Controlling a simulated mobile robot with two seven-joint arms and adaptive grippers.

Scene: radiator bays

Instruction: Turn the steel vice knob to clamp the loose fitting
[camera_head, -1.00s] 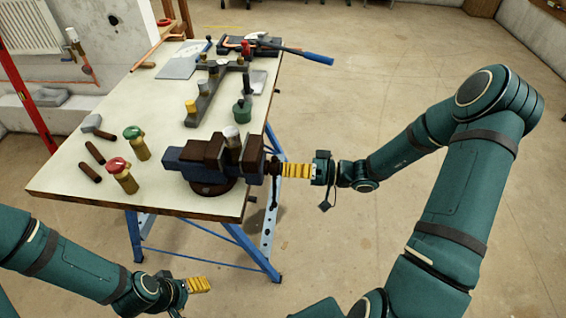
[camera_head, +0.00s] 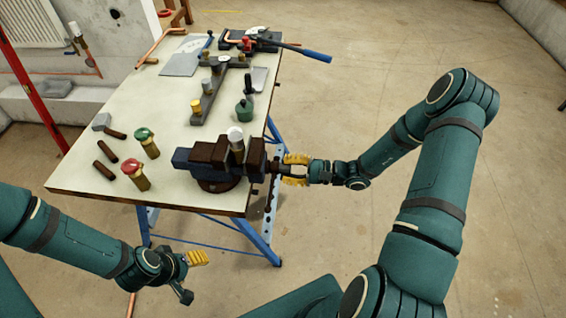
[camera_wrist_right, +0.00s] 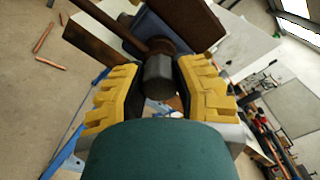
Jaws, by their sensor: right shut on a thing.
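The blue vice (camera_head: 187,163) with rusty brown jaws stands at the table's near right corner. The loose fitting, a pale metal cylinder (camera_head: 235,135), stands upright between the jaws; I cannot tell whether both touch it. The steel vice knob (camera_wrist_right: 158,75) is a dark grey cylinder in the right wrist view, on the end of the vice's screw. My right gripper (camera_head: 290,170) is shut on the knob, one yellow finger on each side, also seen in the right wrist view (camera_wrist_right: 160,90). My left gripper (camera_head: 194,260) is below the table's front edge, away from the vice; its opening is unclear.
The table (camera_head: 85,185) also carries a green-topped valve (camera_head: 147,143), a red-topped valve (camera_head: 135,175), a hammer (camera_head: 107,125), a dark rack (camera_head: 205,105) and a blue-handled tool (camera_head: 315,55). The floor right of the table is clear.

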